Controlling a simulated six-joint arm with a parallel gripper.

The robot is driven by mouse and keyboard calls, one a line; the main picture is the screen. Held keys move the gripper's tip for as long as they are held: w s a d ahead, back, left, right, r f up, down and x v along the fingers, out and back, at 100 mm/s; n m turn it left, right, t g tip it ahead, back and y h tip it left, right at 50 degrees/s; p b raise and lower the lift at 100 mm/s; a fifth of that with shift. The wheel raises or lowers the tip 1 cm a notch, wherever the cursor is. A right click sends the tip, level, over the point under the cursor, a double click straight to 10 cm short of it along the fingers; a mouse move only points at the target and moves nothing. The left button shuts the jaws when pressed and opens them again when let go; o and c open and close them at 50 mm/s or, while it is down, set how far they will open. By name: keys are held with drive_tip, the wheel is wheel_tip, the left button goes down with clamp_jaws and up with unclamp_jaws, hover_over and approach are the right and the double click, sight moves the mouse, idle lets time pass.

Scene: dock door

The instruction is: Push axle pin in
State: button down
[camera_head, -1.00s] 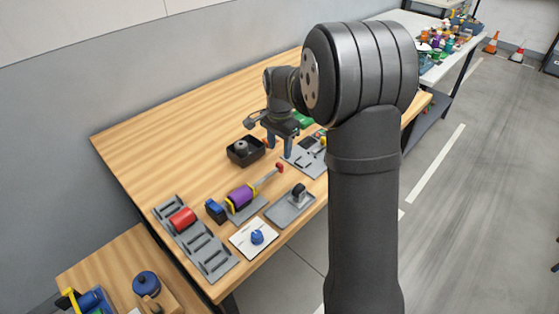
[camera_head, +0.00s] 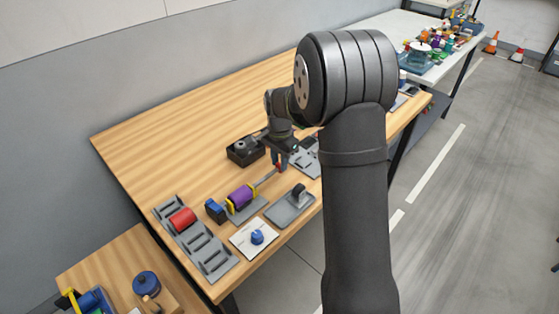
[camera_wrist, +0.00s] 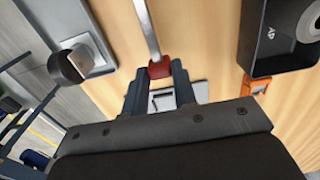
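The axle pin (camera_head: 266,179) is a thin grey rod with a red knob at its far end. It slants into a purple roller (camera_head: 241,197) with yellow end pieces, and much of the rod stands out of the roller. In the wrist view, the red knob (camera_wrist: 160,69) sits between my fingertips, with the grey rod running up and away. My gripper (camera_head: 279,162) is low over the table at the knob end of the pin. In the wrist view, my gripper (camera_wrist: 160,73) appears shut on the knob, with no clear gap at either side. The knob is partly hidden in the head view.
A blue block (camera_head: 215,210) stands at the roller's other end. A grey rack (camera_head: 210,254) holds a red roller (camera_head: 182,217). A white card with a blue knob (camera_head: 257,237), a grey tray (camera_head: 283,212) and a black box (camera_head: 238,160) are close by. The table's back left is clear.

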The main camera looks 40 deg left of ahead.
sight(258, 182)
drive_tip(key=s, duration=0.9)
drive_tip(key=c, duration=1.2)
unclamp_jaws()
drive_tip(key=shift+s, duration=0.1)
drive_tip(key=shift+o, duration=0.2)
wheel_tip(258, 182, up, 18)
drive_tip(key=shift+f, duration=0.25)
drive_tip(key=shift+f, duration=0.15)
wheel_tip(258, 182, down, 17)
drive_tip(key=shift+f, duration=0.1)
